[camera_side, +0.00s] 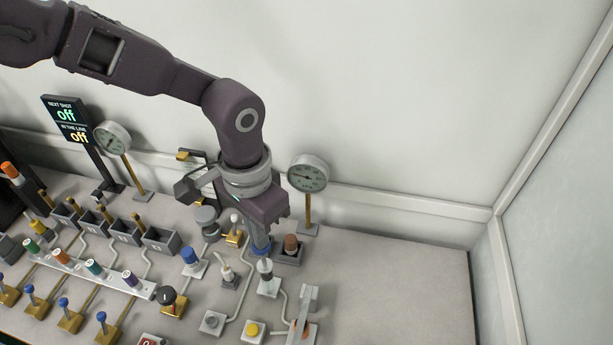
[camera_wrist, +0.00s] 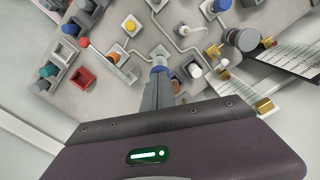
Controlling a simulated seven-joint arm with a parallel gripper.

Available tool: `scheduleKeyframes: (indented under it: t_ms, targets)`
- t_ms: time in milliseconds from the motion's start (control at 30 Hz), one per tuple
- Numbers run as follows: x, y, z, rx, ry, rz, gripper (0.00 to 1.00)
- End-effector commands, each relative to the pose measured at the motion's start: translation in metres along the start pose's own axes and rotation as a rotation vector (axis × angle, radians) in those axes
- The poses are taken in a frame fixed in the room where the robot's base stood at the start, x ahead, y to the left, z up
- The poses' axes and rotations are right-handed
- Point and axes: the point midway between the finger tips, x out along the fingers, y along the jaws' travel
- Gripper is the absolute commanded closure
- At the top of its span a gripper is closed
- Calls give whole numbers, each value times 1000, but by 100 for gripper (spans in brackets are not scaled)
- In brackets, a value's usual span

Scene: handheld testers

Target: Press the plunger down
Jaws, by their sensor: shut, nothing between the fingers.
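My gripper (camera_side: 260,246) points down over the bench with its fingers together and nothing held. It also shows in the wrist view (camera_wrist: 160,71). Blue shows at the fingertips. A slim post with a white body and dark top, possibly the plunger (camera_side: 265,268), stands upright on a pale square plate just in front of the fingertips in the side view. In the wrist view, the fingertips overlap a pale plate (camera_wrist: 157,51) and cover part of what stands on it. I cannot tell whether the fingers touch the post.
A brown knob (camera_side: 291,243) on a dark base stands close right of my gripper. A white toggle (camera_side: 227,272) and a blue knob (camera_side: 190,257) stand to its left. A yellow button (camera_side: 252,330) and a grey lever (camera_side: 307,303) are in front. A gauge (camera_side: 308,174) rises behind. The bench's right end is clear.

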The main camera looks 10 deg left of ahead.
Motion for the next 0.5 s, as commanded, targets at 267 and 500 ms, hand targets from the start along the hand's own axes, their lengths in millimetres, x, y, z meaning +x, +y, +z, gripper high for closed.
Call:
scheduleKeyframes:
  t_ms: [267, 500]
  targets:
    - [4, 0, 0, 0, 0, 0, 100]
    - [6, 0, 0, 0, 1, 0, 100]
